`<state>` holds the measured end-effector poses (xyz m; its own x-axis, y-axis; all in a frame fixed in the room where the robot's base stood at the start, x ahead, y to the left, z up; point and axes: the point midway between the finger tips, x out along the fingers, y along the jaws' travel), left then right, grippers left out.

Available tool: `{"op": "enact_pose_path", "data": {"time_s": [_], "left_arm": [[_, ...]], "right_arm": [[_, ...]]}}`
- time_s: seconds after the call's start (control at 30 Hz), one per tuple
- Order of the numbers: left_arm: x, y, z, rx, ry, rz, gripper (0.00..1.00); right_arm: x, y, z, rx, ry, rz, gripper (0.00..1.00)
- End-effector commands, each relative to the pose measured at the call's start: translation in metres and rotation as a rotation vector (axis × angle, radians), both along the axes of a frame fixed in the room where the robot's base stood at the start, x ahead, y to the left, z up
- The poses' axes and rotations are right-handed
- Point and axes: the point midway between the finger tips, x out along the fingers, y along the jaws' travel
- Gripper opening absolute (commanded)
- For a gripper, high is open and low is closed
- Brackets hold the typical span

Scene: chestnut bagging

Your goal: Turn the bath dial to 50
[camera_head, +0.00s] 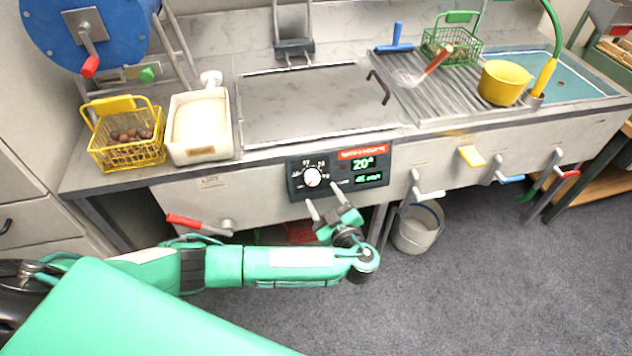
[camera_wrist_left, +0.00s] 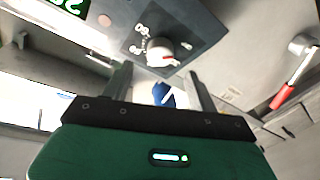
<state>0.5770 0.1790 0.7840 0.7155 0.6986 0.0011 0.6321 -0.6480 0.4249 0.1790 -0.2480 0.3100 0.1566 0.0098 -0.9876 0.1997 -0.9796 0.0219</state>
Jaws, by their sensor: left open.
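The bath dial (camera_head: 312,177) is a round white knob with a red mark, set on a dark control panel (camera_head: 296,190) on the front of the counter. The panel's green display (camera_head: 363,164) reads 20°, with a smaller line below it. My left gripper (camera_head: 326,207) is open and empty, just below and in front of the dial, its fingers pointing up at the panel. In the left wrist view the dial (camera_wrist_left: 162,52) lies beyond the two spread fingertips (camera_wrist_left: 158,78), apart from them. My right gripper is not in view.
A red-handled lever (camera_head: 190,222) sticks out left of the panel. A yellow basket of chestnuts (camera_head: 127,150) and a white tub (camera_head: 201,125) stand on the counter's left. A bucket (camera_head: 417,228) stands on the floor to the right below. A flat metal lid (camera_head: 310,105) covers the middle.

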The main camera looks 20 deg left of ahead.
Motion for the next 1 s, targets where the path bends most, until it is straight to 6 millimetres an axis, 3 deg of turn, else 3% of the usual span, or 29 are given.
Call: {"op": "enact_pose_path", "data": {"time_s": [0.3, 0.7, 0.93, 1.0], "left_arm": [[0.035, 0.035, 0.001, 0.003, 0.001, 0.0, 0.59], [0.041, 0.04, -0.001, 0.0, 0.003, -0.001, 0.59], [0.041, 0.04, -0.001, 0.0, 0.003, -0.001, 0.16], [0.04, 0.04, -0.001, 0.0, 0.003, -0.001, 0.14]], "right_arm": [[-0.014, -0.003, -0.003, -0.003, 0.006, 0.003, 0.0], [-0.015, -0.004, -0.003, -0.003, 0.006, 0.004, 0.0], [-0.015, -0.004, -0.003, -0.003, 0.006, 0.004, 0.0], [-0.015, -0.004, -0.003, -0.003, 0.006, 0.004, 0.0]]}}
